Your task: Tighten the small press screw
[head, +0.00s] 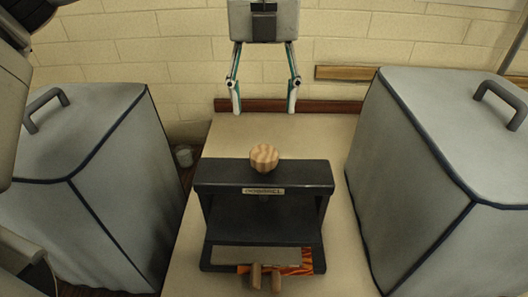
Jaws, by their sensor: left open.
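A small dark press (225,180) stands on the light table in the middle of the head view. A round, ribbed wooden knob (264,157), the head of its screw, sits at the top centre above a nameplate. Orange marbled material (292,268) shows at the press's base, beside a grey plate (250,254). My right gripper is not in view.
Large grey covered boxes with handles flank the press, one left (100,110) and one right (440,130). The table (285,132) is bare behind the press.

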